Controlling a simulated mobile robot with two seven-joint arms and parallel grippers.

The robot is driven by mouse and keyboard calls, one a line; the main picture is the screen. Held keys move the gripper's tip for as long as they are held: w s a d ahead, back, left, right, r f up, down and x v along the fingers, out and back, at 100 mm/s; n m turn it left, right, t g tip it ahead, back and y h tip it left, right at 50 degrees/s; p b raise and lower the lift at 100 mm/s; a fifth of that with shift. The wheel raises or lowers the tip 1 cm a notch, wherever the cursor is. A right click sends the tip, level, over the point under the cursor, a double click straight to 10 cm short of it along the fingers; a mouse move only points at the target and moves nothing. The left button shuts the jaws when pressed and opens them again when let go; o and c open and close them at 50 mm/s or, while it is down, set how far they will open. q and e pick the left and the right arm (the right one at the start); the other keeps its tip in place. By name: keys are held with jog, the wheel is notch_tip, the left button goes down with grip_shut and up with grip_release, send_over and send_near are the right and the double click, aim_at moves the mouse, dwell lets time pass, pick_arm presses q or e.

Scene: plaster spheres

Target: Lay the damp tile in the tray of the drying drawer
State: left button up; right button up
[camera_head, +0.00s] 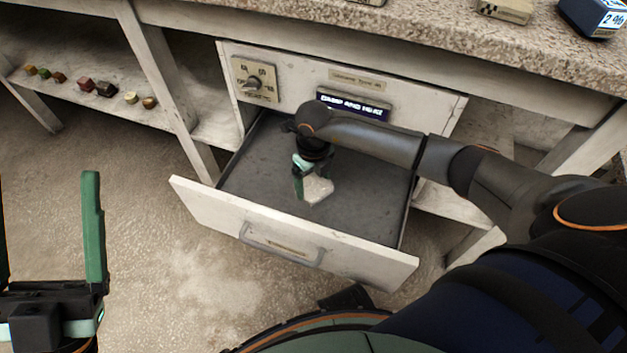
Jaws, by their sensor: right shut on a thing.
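The drying drawer (290,240) is pulled out under the counter, and its dark tray (365,200) lies open to view. The pale damp tile (318,188) is at my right gripper (304,190), over the middle of the tray. The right gripper points down and is shut on the tile, with one green finger showing. I cannot tell whether the tile touches the tray floor. My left gripper (50,250) is at the lower left, away from the drawer, with its fingers wide apart and nothing between them.
Several small coloured blocks (95,88) line a shelf at the left. The stone countertop (440,40) overhangs behind. The tray around the tile is bare.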

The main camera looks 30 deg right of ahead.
jog(key=shift+f+b, duration=0.5)
jog(key=shift+f, duration=0.15)
jog(key=o, duration=1.2)
jog(key=shift+r+p, duration=1.9)
jog(key=shift+r, duration=0.1)
